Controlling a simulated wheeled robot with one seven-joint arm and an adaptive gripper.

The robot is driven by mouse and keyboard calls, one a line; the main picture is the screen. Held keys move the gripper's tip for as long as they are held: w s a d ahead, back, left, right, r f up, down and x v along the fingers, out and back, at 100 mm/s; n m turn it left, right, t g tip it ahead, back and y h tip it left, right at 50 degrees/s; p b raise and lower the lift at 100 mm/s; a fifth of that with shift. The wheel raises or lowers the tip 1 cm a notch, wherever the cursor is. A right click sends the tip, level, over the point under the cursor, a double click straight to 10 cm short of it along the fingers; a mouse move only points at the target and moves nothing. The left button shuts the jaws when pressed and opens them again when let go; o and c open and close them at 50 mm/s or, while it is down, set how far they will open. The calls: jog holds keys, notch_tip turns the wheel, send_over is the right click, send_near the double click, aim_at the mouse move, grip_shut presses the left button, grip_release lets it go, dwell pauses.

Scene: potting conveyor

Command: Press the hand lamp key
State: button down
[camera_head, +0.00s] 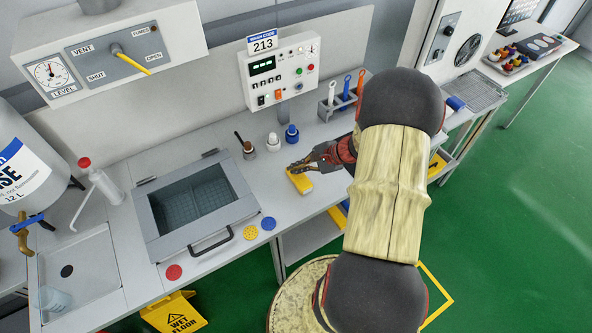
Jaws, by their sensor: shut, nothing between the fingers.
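A small yellow box-shaped thing (300,184), which looks like the hand lamp, lies on the grey bench near its front edge. My gripper (292,168) is shut and empty, with its fingertips at the far end of the yellow thing. I cannot tell whether the tips touch it or hover just above. The key on it is not clear to see, as the fingers cover that end. My arm reaches in from the right and hides part of the bench.
A control panel (284,70) marked 213 stands behind. A brush pot (247,152), a white bottle (273,141) and a blue bottle (291,134) stand left of my gripper. Further left is a lidded basin (222,236) with coloured discs before it. A tool rack (333,108) stands behind.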

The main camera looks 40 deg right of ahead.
aim_at(297, 176)
jog(key=shift+r, duration=0.15)
notch_tip(297, 176, up, 6)
jog(key=p, duration=0.3)
jog(key=shift+p, duration=0.3)
dwell(0.4)
